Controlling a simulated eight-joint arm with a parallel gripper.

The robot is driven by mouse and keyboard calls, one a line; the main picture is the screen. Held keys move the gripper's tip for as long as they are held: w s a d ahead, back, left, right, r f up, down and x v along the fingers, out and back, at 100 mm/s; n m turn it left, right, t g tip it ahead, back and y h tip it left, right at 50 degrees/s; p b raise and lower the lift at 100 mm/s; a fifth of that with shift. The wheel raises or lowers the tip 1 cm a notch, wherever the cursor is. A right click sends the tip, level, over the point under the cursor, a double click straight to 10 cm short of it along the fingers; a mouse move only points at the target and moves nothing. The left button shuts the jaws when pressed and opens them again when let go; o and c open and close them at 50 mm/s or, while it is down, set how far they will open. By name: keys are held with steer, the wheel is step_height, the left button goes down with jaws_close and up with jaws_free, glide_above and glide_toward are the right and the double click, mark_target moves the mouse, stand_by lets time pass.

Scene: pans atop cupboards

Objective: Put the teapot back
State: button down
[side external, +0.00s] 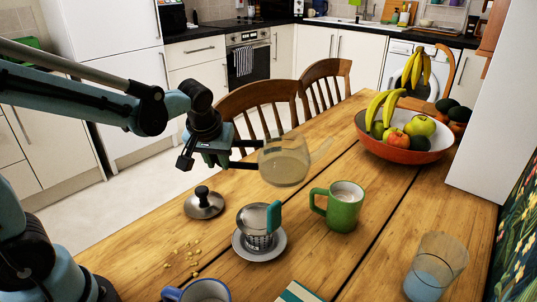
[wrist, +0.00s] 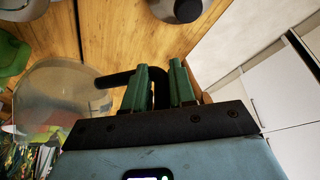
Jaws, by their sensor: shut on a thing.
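The clear glass teapot (side external: 287,166) is in the air above the table, behind the infuser and left of the green mug. It holds some pale liquid, and its spout points right. My gripper (side external: 248,153) is shut on its dark handle. In the wrist view my green fingers (wrist: 163,75) close around the black handle (wrist: 113,79), with the glass body (wrist: 62,95) to the left. A steel lid with a black knob (side external: 204,205) lies on the table, left of the teapot. Exact tilt of the teapot is hard to tell.
A metal infuser with a teal handle (side external: 258,220) stands on a saucer (side external: 262,253). A green mug (side external: 345,210) is to its right. A glass (side external: 436,268), a fruit bowl (side external: 400,147), a blue-rimmed mug (side external: 203,290) and scattered yellow bits (side external: 180,256) are also on the table (side external: 135,245).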

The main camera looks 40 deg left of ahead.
steer(key=shift+w+a+f, duration=0.3)
steer(key=shift+a+f, duration=0.75)
steer(key=shift+f, duration=0.25)
steer(key=shift+w+a+f, duration=0.3)
steer(key=shift+a+f, duration=0.75)
steer(key=shift+f, duration=0.3)
steer(key=shift+w+a+f, duration=0.3)
steer(key=shift+a+f, duration=0.75)
steer(key=shift+f, duration=0.25)
steer(key=c, duration=0.9)
jaws_free()
steer(key=shift+c, duration=0.2)
steer(key=v, duration=1.2)
steer(key=s+d+m+t+h, duration=0.2)
steer(key=s+d+m+t, duration=0.1)
steer(key=s+d+m, duration=0.3)
steer(key=shift+s+d+f+m+h, duration=0.25)
steer(key=shift+s+d, duration=0.3)
steer(key=shift+d, duration=0.65)
